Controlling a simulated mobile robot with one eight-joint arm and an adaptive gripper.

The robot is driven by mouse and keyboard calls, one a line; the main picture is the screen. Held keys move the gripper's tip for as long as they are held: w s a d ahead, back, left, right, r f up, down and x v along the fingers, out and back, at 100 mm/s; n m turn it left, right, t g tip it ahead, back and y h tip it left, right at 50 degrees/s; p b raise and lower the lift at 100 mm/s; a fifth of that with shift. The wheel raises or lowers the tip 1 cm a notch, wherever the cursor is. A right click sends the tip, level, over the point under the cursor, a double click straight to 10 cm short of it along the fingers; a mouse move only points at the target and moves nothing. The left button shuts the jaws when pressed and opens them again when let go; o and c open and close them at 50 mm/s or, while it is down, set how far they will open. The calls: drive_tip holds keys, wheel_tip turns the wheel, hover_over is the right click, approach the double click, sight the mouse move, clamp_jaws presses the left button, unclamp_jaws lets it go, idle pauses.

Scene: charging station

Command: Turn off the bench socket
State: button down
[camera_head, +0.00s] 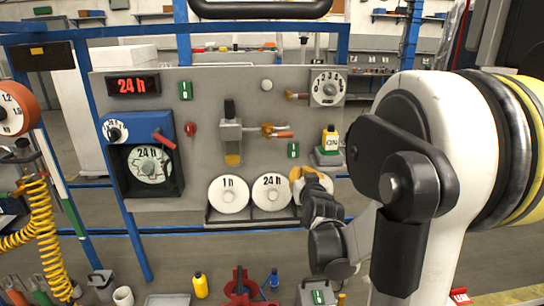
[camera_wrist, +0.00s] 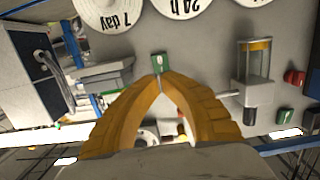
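No label in view names the bench socket, so I cannot tell which fitting it is. Small green switch plates show in the head view: one at the panel's upper left (camera_head: 186,91), one at its right centre (camera_head: 293,150), and one on a grey box low in front (camera_head: 318,297). My gripper (camera_head: 300,178) has orange fingers and is in front of the right-hand white disc, below the right-centre plate. In the wrist view my gripper (camera_wrist: 160,78) has its tips together, just at a green plate with a white mark (camera_wrist: 159,62). Contact is unclear; nothing shows between the tips.
White discs (camera_head: 229,195) stand in a tray along the panel's lower edge. A blue timer box (camera_head: 145,150) is at left.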

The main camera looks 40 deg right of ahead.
sight(293, 157)
drive_tip(key=b+x, duration=0.2)
drive_tip(key=x, duration=1.2)
drive_tip(key=shift+w+d+f+b, duration=0.2)
drive_tip(key=shift+w+b, duration=0.25)
drive_tip(key=shift+b, duration=0.05)
drive_tip(key=shift+s, duration=0.1)
